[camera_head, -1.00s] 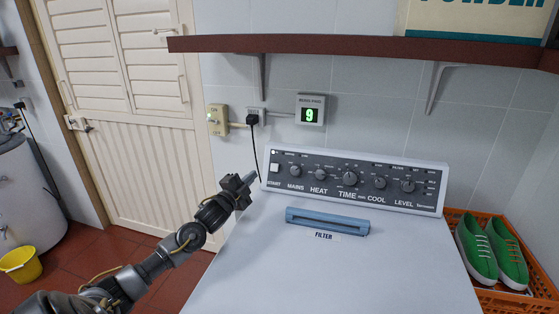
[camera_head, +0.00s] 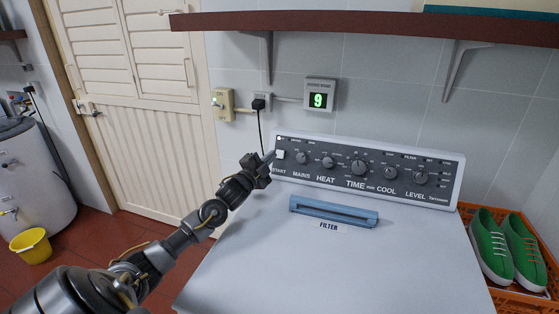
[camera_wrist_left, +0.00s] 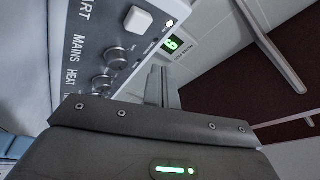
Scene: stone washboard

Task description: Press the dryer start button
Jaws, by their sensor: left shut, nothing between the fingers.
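The dryer's dark control panel (camera_head: 340,172) stands along the back of its white top. The white square start button (camera_head: 280,154) is at the panel's left end, above the word START, with a small lit lamp just above it. The button also shows in the left wrist view (camera_wrist_left: 138,19). My left gripper (camera_head: 268,158) is shut and empty, its fingertips close beside the button's left edge. In the wrist view the shut fingers (camera_wrist_left: 157,86) point up below and right of the button; contact cannot be made out. My right gripper is out of view.
A blue filter handle (camera_head: 334,211) lies on the dryer top (camera_head: 320,265). A brown shelf (camera_head: 360,24) hangs above. Green shoes (camera_head: 505,248) sit in an orange crate at right.

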